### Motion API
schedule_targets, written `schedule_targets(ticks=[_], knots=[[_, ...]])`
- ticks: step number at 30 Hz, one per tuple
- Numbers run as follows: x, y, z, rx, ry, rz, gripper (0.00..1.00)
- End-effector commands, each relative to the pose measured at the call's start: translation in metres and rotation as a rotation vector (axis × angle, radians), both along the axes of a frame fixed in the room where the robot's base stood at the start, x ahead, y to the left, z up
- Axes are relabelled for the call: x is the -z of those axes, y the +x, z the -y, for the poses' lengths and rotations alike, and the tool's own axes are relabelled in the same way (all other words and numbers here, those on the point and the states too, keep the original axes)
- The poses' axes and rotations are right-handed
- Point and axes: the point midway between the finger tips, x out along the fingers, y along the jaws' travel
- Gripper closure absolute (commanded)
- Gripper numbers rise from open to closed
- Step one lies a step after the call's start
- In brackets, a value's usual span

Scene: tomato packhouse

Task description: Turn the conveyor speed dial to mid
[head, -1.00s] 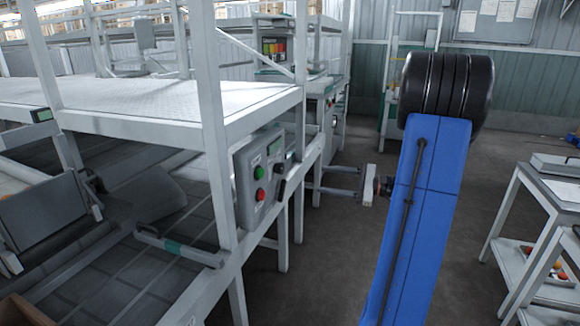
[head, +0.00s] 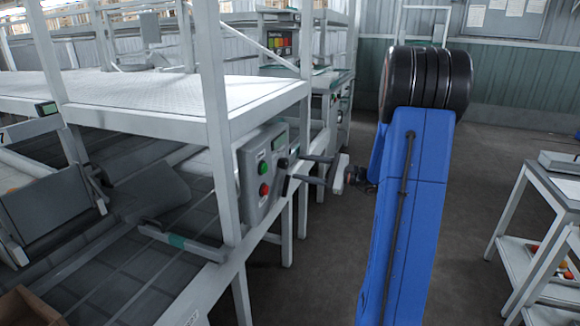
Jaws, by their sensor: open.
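A grey control box (head: 250,205) is fixed to the side of the white conveyor frame. Its face carries a green button (head: 262,168), a red button (head: 264,190) and a small dark display (head: 277,145). A small dark knob (head: 283,163), which looks like the speed dial, sits right of the buttons. Its pointer and scale are too small to read. My gripper (head: 294,170) comes from the right with its two fingers apart, one above the other in the picture. The fingertips are close to the knob; I cannot tell whether they touch it.
A white trolley (head: 545,200) with items stands at the right.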

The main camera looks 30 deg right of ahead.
Motion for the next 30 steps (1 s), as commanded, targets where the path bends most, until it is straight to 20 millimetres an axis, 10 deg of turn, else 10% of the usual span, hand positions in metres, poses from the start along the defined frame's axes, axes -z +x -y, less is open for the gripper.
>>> schedule_targets(ticks=[23,30], knots=[[0.000,0.043,-0.033,0.000,0.000,0.000,0.49],[0.000,0.043,-0.033,0.000,0.000,0.000,0.91]])
